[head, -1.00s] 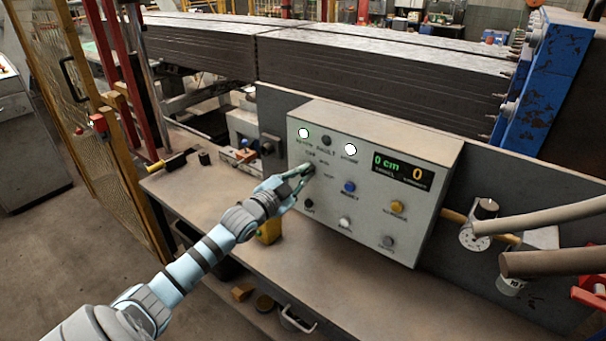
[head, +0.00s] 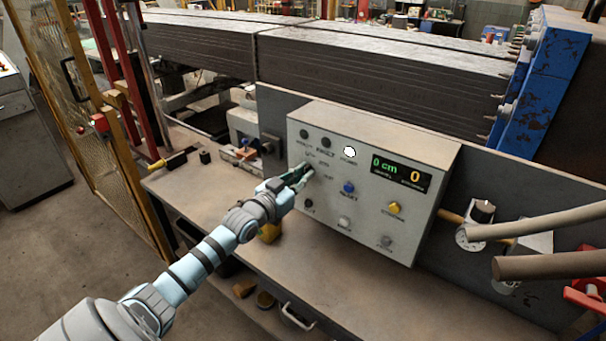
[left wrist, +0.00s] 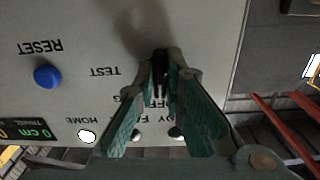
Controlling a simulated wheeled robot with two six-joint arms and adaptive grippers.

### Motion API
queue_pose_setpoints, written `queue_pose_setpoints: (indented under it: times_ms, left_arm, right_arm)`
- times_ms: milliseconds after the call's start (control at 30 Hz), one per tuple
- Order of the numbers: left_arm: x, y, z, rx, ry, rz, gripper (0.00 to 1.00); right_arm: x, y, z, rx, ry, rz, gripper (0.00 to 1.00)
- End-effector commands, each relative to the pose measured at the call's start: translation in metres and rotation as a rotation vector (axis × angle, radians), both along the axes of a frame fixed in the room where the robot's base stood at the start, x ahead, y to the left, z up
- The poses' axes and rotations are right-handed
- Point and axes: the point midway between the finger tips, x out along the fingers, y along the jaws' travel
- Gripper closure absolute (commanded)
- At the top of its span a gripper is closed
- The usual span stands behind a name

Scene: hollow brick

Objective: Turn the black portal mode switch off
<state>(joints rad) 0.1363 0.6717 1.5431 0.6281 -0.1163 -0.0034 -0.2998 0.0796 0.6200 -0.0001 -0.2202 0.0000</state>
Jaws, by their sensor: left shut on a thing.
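The grey control panel (head: 330,215) stands on the bench, with buttons, lamps and a small display. The black switch (left wrist: 160,62) is on the panel's left part, near printed labels that include TEST. My left gripper (head: 306,171) reaches it from the left and is shut on it. In the left wrist view the two green fingers (left wrist: 161,75) close around the switch, and they hide part of it and some lettering. The switch's exact pointing direction is hard to tell. The left lamp (head: 304,133) is dark, and the lamp by HOME (head: 349,152) is lit white. My right gripper is not in view.
A blue button (head: 348,187) sits right of the switch, with a yellow button (head: 396,207) and other buttons around it. Two thick bars (head: 545,263) jut in at the right. A yellow mesh gate (head: 75,90) stands at left.

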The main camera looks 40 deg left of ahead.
Motion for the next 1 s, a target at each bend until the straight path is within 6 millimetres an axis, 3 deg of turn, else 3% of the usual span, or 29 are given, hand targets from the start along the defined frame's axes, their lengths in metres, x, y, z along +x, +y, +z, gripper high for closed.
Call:
queue_pose_setpoints:
  times_ms: [633,667,767,1000]
  left_arm:
    - [0.0006,-0.0001,0.0034,-0.061,-0.009,-0.001,1.0]
    - [0.0006,-0.0001,0.0034,-0.061,-0.009,-0.001,0.85]
    - [0.0005,-0.0002,0.0027,-0.06,-0.008,-0.001,0.7]
    - [0.0004,-0.0003,0.0015,-0.06,-0.005,-0.001,0.7]
  right_arm:
    - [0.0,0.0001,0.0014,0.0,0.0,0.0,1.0]
    - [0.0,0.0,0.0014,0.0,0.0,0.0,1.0]
    - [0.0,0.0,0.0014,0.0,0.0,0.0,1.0]
    - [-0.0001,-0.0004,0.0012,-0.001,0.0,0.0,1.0]
